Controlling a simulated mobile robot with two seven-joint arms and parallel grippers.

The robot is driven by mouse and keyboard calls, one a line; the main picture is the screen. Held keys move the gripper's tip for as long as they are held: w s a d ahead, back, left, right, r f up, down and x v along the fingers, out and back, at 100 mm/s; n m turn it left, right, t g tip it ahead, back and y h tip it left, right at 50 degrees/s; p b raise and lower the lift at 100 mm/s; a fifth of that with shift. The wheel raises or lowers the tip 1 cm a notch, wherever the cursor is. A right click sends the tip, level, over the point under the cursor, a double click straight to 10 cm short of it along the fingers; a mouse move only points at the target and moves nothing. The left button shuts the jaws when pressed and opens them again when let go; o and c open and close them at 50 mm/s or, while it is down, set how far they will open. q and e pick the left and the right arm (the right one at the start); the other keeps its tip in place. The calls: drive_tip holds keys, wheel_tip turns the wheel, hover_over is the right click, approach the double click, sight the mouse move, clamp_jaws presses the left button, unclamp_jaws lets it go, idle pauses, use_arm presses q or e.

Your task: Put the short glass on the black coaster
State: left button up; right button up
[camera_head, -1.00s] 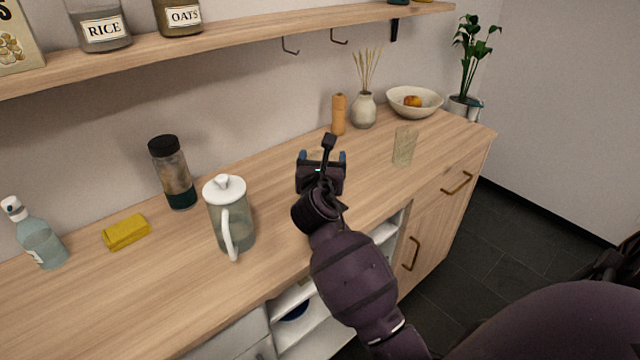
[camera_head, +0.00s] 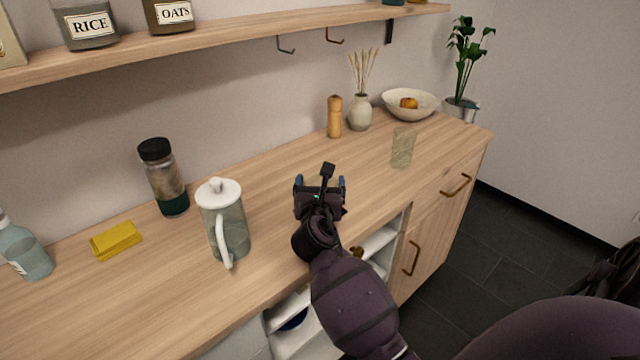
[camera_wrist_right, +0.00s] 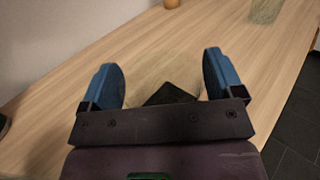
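My right gripper (camera_head: 320,186) is over the middle of the wooden counter. In the right wrist view its two blue fingers (camera_wrist_right: 164,82) stand apart, with a faint see-through shape, apparently the short glass (camera_wrist_right: 160,72), filling the gap between them. Its outline is hard to make out, and in the head view the gripper mostly hides it. The black coaster (camera_wrist_right: 172,94) shows partly in the right wrist view, low between the fingers, its near part hidden by the gripper body. I cannot tell the glass's height above it. My left gripper is not in view.
A taller ribbed glass (camera_head: 402,148) stands to the right on the counter (camera_head: 270,185). A white-lidded pitcher (camera_head: 224,225) is left of the gripper.

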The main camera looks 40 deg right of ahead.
drive_tip(key=shift+o, duration=0.9)
drive_tip(key=shift+r, duration=0.15)
drive_tip(key=p+v, duration=0.1)
drive_tip(key=v, duration=1.1)
